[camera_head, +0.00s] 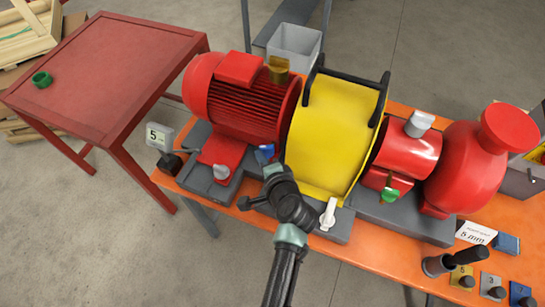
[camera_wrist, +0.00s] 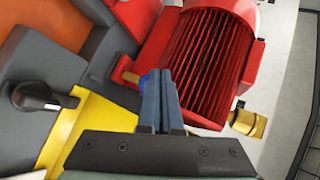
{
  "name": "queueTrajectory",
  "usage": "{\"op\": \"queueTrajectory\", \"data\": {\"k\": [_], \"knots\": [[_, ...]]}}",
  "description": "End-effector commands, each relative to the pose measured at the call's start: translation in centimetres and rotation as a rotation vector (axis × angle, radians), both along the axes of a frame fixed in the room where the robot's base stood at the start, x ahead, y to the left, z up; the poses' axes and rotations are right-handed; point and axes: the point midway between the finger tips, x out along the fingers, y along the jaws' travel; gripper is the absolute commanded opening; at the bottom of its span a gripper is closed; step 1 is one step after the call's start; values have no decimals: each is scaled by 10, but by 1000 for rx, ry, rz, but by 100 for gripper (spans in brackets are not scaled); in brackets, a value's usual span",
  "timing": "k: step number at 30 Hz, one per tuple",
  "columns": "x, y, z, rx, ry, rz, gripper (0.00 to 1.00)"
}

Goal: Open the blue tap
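The blue tap (camera_head: 265,151) sits between the red motor and the yellow guard in the head view, partly hidden by my gripper. In the wrist view only a small bit of the blue tap (camera_wrist: 147,82) shows, at the left of the fingertips, with a brownish stub beside it. My gripper (camera_head: 271,166) reaches in from the front, right at the tap. In the wrist view, the two fingers of my gripper (camera_wrist: 161,75) are close together, with only a thin line between them. I cannot tell whether any of the tap's handle is between them.
The red motor (camera_head: 245,100) and yellow guard (camera_head: 332,135) stand close on either side. A white tap (camera_head: 328,214), a green tap (camera_head: 390,196) and a grey tap (camera_head: 221,172) are nearby. A red table (camera_head: 105,70) stands at left.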

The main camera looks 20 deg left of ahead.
Motion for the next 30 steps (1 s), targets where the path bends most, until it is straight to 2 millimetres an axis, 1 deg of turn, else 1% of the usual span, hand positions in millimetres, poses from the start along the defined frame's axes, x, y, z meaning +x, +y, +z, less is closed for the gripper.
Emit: {"op": "queueTrajectory", "data": {"k": [13,30], "knots": [[2,14,0,0,-1,0,0],[2,15,0,0,0,2,0]]}}
